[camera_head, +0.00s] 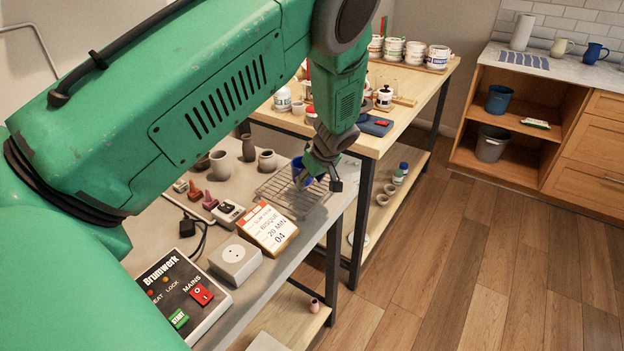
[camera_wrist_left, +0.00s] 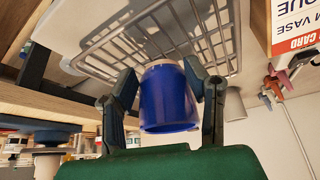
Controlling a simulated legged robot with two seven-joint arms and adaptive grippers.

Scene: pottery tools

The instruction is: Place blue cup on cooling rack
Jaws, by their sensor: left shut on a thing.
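The blue cup (camera_wrist_left: 168,98) is between the two fingers of my left gripper (camera_wrist_left: 165,95), which is shut on it. In the head view the cup (camera_head: 298,169) shows as a small blue patch, mostly hidden by my left gripper (camera_head: 318,178). The wire cooling rack (camera_head: 278,192) lies on the grey bench, directly by the gripper. In the wrist view the rack (camera_wrist_left: 122,40) is just beyond the cup; I cannot tell whether they touch. My right gripper is not in view.
A sign card (camera_head: 267,228) stands near the rack's front, with a white socket box (camera_head: 235,258) and a control panel (camera_head: 183,296) nearer. Grey pots (camera_head: 220,165) stand left of the rack. A wooden table (camera_head: 425,95) with jars is behind. Floor at right is clear.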

